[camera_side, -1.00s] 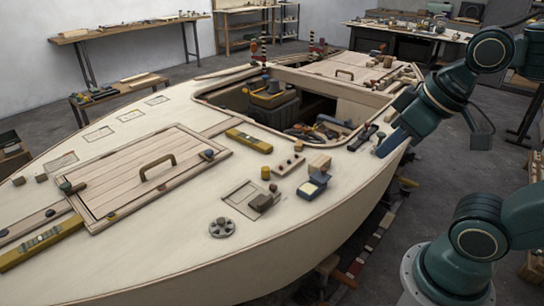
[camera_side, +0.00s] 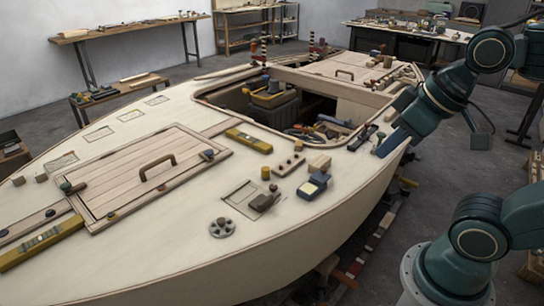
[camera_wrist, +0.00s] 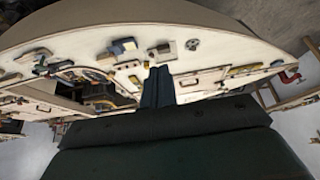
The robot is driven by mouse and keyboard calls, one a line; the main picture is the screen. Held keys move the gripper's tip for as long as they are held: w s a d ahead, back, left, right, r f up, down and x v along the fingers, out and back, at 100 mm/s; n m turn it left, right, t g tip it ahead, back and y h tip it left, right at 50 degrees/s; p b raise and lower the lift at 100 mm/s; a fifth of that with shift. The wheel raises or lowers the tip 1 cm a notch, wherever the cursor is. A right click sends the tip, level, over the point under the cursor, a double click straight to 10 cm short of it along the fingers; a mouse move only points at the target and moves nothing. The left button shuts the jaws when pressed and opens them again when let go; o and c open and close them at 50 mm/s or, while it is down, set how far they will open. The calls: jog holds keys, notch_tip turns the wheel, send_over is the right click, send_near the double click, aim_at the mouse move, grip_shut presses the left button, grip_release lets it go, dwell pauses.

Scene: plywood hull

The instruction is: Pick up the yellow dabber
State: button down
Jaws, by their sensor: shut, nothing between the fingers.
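A small upright yellow cylinder, which best fits the yellow dabber (camera_side: 265,173), stands on the pale plywood deck (camera_side: 180,235) in the side view. In the wrist view it seems to be the small yellowish spot (camera_wrist: 146,64) just left of the fingertips. My gripper (camera_side: 381,152) is at the hull's right edge, tilted down to the left, well apart from the cylinder. In the wrist view my gripper (camera_wrist: 159,70) shows as dark blue fingers close together, with nothing seen between them.
A grey disc (camera_side: 222,228) lies nearer the front. An open hatch with tools lies behind. The front deck is mostly clear.

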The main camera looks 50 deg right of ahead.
jog(key=c, duration=1.1)
grip_release()
jog(key=shift+o, duration=0.2)
